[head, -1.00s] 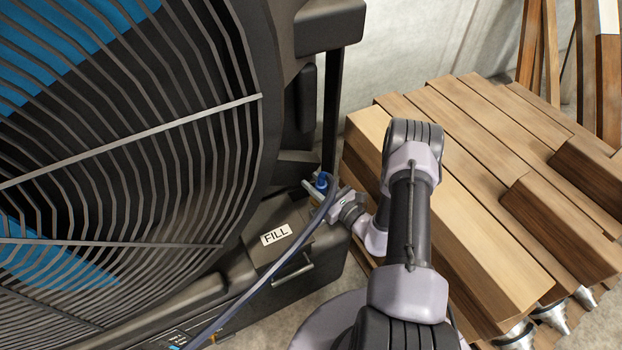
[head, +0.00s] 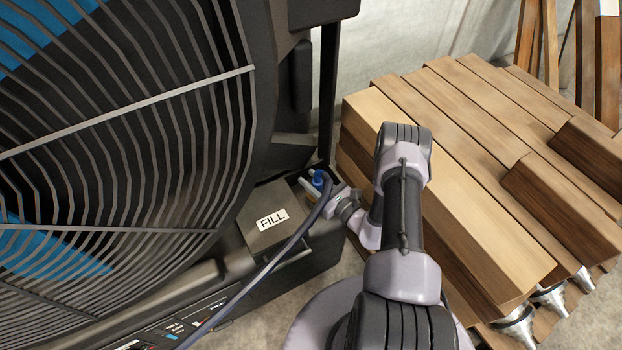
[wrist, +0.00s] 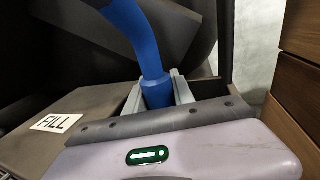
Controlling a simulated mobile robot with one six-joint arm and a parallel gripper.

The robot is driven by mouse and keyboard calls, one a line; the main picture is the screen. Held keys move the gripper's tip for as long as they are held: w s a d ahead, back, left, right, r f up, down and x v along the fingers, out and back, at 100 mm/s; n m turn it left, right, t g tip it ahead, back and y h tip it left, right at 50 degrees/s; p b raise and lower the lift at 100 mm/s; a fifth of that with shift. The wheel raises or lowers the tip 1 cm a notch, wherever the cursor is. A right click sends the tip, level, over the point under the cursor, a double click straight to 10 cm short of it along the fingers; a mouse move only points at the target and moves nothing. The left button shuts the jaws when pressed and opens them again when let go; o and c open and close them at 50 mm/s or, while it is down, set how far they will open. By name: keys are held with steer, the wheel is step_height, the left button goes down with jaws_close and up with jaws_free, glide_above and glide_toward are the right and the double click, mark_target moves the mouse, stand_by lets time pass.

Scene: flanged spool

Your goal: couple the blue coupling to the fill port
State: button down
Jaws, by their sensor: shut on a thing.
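The blue coupling (head: 319,181) is on the end of a dark blue hose (head: 283,250). My gripper (head: 319,192) is shut on it, over the back right of the black housing beside the FILL label (head: 272,219). In the wrist view the blue coupling (wrist: 156,92) stands nearly upright between the two grey fingers (wrist: 158,95), and the hose (wrist: 130,22) rises up and left from it. The FILL label (wrist: 56,123) lies left of my gripper. The coupling's lower end is hidden behind my gripper body. I cannot make out the fill port itself or whether the coupling touches it.
A stack of wooden beams (head: 480,190) stands close to the right of my arm. A dark post (head: 328,90) rises behind the gripper. A control panel (head: 175,330) is at the lower left.

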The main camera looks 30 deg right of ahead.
steer(key=shift+f, duration=0.5)
stand_by(0.3)
steer(key=c, duration=1)
jaws_free()
